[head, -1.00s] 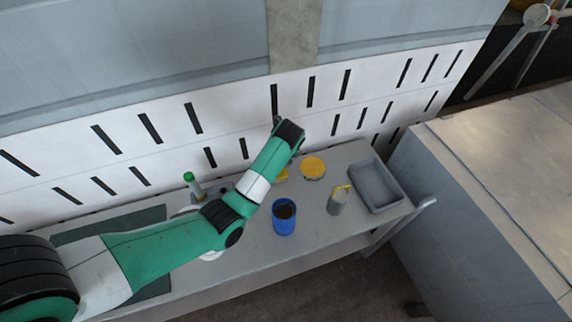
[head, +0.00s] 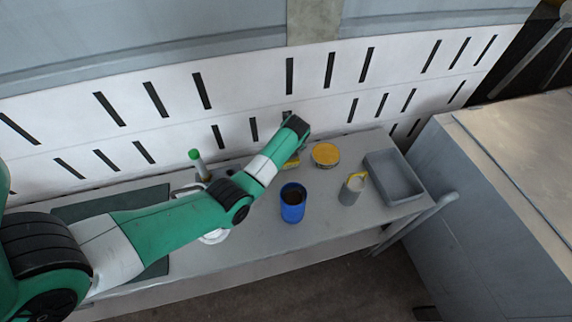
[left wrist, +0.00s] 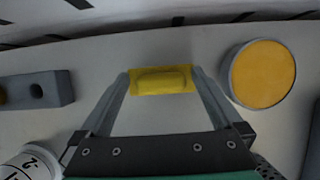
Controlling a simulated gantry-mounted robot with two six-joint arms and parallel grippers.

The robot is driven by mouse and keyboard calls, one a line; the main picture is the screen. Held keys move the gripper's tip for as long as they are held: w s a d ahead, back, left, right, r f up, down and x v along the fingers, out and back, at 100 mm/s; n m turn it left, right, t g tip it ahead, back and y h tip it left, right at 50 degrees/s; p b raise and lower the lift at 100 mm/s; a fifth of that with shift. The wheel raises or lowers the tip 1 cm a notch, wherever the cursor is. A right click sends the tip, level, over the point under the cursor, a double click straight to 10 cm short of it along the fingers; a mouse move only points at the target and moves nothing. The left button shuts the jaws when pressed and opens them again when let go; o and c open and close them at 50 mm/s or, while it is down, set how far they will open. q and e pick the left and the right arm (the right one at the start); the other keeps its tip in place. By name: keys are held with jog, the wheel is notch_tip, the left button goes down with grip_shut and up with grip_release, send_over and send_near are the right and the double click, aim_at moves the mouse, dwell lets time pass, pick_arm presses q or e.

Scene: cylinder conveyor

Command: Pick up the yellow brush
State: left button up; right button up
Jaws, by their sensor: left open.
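The yellow brush (left wrist: 162,80) lies on the grey table in the left wrist view, between the two fingertips of my left gripper (left wrist: 161,76). The fingers are open, one on each side of it; I cannot tell whether they touch it. In the head view only a small yellow part of the brush (head: 292,162) shows, beside the end of my left arm, which hides the rest. The fingers are mostly hidden there too. My right gripper is in neither view.
A round yellow-topped tin (head: 326,155) is right of the brush. A blue cup (head: 292,205), a grey cup with a yellow item (head: 351,192) and a grey tray (head: 396,178) stand farther right or nearer. A green-capped bottle (head: 198,166) is left. A slotted white wall (head: 225,100) rises behind.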

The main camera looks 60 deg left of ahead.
pick_arm(q)
jog(key=shift+f, duration=0.1)
jog(key=shift+c, duration=0.3)
jog(key=c, duration=1.3)
notch_tip(320, 180, up, 9)
jog(key=p, duration=0.4)
jog(key=shift+w+p, duration=0.1)
jog(key=shift+p, duration=0.2)
jog(key=shift+r, duration=0.55)
